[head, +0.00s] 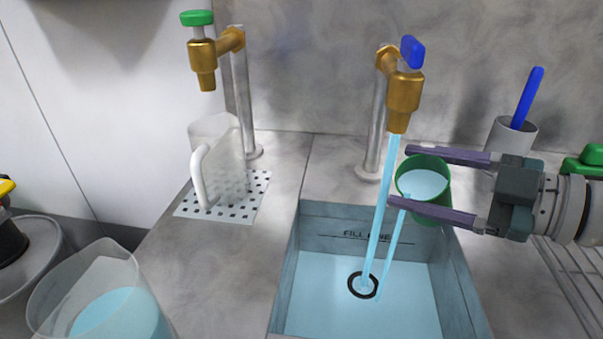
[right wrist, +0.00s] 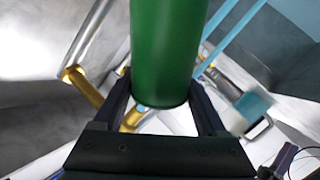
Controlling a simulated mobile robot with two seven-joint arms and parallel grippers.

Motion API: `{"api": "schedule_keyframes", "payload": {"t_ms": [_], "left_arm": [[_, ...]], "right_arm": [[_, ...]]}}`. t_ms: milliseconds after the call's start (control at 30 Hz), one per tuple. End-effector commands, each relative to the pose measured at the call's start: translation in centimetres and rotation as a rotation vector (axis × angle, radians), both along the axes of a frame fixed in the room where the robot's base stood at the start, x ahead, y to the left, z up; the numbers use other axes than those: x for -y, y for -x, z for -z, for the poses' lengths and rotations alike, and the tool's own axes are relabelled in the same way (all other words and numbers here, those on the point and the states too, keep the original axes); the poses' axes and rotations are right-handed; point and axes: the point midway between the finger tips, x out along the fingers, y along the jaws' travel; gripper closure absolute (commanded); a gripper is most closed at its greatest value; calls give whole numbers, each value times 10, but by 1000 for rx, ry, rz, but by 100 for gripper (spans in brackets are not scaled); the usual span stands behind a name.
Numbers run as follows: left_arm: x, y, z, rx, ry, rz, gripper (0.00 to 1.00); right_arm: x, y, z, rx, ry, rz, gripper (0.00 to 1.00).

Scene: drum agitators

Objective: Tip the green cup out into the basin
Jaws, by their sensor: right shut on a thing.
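The green cup (head: 433,207) is held above the right side of the basin (head: 305,222) in the head view. It is tilted toward the left and pale blue liquid shows in its mouth. A thin stream runs from its lip into the basin, beside a thicker stream from the blue-handled tap (head: 404,92). My right gripper (head: 400,174) is shut on the cup, a finger on each side. In the right wrist view the green cup (right wrist: 168,50) stands between the fingers. The basin holds blue liquid around a dark drain ring (head: 363,285). My left gripper is not in view.
A green-handled tap (head: 204,58) stands at the left over a perforated plate (head: 250,195) with a clear handled jug (head: 222,160). A clear container of blue liquid (head: 100,300) is at the lower left. A grey holder (head: 508,140) with a blue stick stands behind my right gripper.

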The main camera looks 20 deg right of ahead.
Motion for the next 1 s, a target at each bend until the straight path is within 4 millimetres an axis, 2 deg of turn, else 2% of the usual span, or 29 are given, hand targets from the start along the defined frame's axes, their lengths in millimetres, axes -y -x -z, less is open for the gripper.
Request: {"api": "schedule_keyframes", "payload": {"t_ms": [1000], "left_arm": [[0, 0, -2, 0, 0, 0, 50]], "right_arm": [[-7, 1, 7, 29, 99, -1, 100]]}}
